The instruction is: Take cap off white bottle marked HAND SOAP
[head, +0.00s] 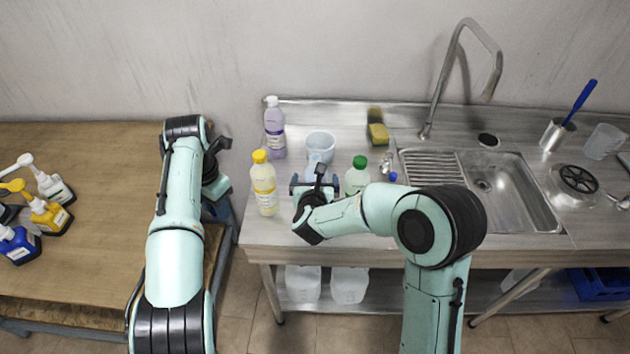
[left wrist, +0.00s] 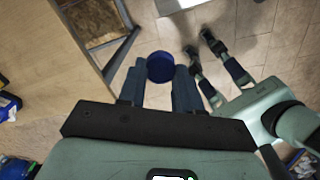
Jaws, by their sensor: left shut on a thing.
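My left gripper (left wrist: 160,82) is shut on a round blue cap (left wrist: 160,67), seen between its fingertips in the left wrist view. In the head view this gripper (head: 218,205) hangs over the gap between wooden table and steel counter, and the cap cannot be made out. My right gripper (head: 314,185) is over the counter front, with blue fingers either side of a pale shape. Its wrist hides most of what is there, so I cannot tell whether it holds a bottle. No HAND SOAP label is readable.
A sink (head: 510,190) lies right. Pump bottles stand on the wooden table (head: 100,150).

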